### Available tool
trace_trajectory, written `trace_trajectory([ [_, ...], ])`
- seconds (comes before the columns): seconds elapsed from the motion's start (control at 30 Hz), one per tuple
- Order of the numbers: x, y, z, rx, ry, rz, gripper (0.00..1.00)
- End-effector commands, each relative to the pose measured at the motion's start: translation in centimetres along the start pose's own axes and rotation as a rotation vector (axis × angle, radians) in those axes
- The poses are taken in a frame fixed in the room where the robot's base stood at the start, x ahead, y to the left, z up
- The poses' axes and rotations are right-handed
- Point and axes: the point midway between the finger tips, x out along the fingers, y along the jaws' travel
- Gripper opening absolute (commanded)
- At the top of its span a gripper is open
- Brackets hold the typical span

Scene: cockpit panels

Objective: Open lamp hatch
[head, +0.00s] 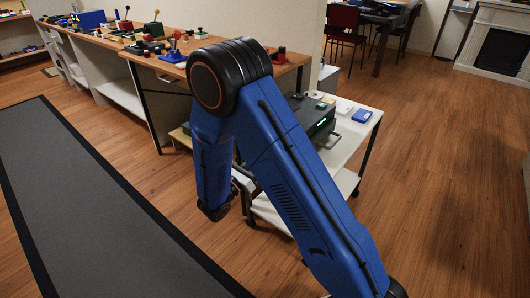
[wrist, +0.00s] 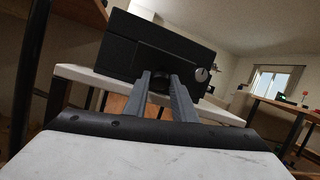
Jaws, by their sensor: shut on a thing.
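A black box (wrist: 125,47) stands on a white-topped cart, tilted in the wrist view. Its front face is toward me, with a round silver knob or lock (wrist: 201,75) at the right. My gripper (wrist: 164,76) reaches to the lower front of the box, its two grey fingers shut on a small dark knob (wrist: 159,84). The fingers partly hide this knob. My fingertips cannot be made out there. No opened lid shows; which part is the lamp hatch is unclear.
The white cart (head: 347,143) also carries a blue box (head: 362,115) and small items. A long wooden workbench (head: 178,69) with coloured devices stands behind at the left. A grey mat (head: 90,210) lies at the left. The wooden floor at the right is clear.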

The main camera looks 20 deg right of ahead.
Motion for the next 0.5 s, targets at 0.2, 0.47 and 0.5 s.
trace_trajectory([
  [0.2,-0.11,0.12,-0.34,0.005,-0.049,-0.011,0.02],
  [0.47,-0.14,0.14,-0.38,0.008,-0.064,-0.015,0.02],
  [0.5,-0.14,0.14,-0.38,0.008,-0.064,-0.015,0.02],
])
